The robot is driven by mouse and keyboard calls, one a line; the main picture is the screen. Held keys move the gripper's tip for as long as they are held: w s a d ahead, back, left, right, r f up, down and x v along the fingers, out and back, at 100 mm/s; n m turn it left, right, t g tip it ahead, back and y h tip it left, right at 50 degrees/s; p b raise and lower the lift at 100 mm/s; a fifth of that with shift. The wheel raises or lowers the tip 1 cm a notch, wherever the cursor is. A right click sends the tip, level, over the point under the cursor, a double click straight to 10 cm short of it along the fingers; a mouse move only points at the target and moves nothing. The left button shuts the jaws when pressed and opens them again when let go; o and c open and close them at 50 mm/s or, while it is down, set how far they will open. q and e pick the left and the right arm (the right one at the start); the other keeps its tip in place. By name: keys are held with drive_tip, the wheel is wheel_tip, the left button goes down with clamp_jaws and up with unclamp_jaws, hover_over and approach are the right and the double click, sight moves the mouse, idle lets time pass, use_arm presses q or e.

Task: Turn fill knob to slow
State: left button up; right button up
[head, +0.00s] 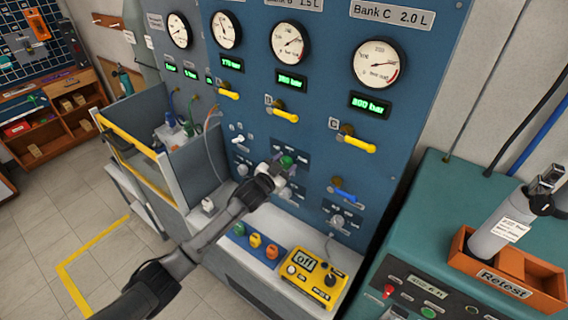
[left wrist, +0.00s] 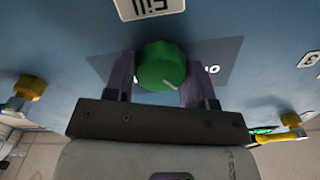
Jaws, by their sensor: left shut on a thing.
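The green fill knob (head: 287,161) sits on the blue panel, below the middle yellow lever. It also shows in the left wrist view (left wrist: 160,66), between two purple-grey fingers, with a short pale mark at its lower edge. My left gripper (head: 279,171) is shut on the knob, one finger on each side. In the left wrist view, a white "Fill" label (left wrist: 150,8) appears upside down beyond the knob. A dark plate behind the knob carries white lettering (left wrist: 212,70), partly hidden by a finger. My right gripper is not seen.
Yellow levers (head: 357,143) and a blue lever (head: 343,190) stick out from the panel near the knob. Below is a ledge with coloured knobs and a yellow meter (head: 310,277) reading "off". At right, a grey cylinder (head: 497,232) stands in an orange "Retest" tray (head: 540,304).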

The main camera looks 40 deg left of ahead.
use_arm(q)
drive_tip(key=m, duration=0.4)
drive_tip(key=shift+d+m, duration=0.1)
drive_tip(key=shift+m, duration=1.4)
drive_tip(key=o, duration=0.9)
drive_tip(key=shift+f, duration=0.1)
drive_tip(key=shift+o, duration=0.2)
drive_tip(key=shift+s, duration=0.1)
drive_tip(key=s+b, duration=0.2)
drive_tip(key=s, duration=1.1)
drive_tip(key=shift+s+d, duration=0.3)
drive_tip(key=shift+d, duration=0.05)
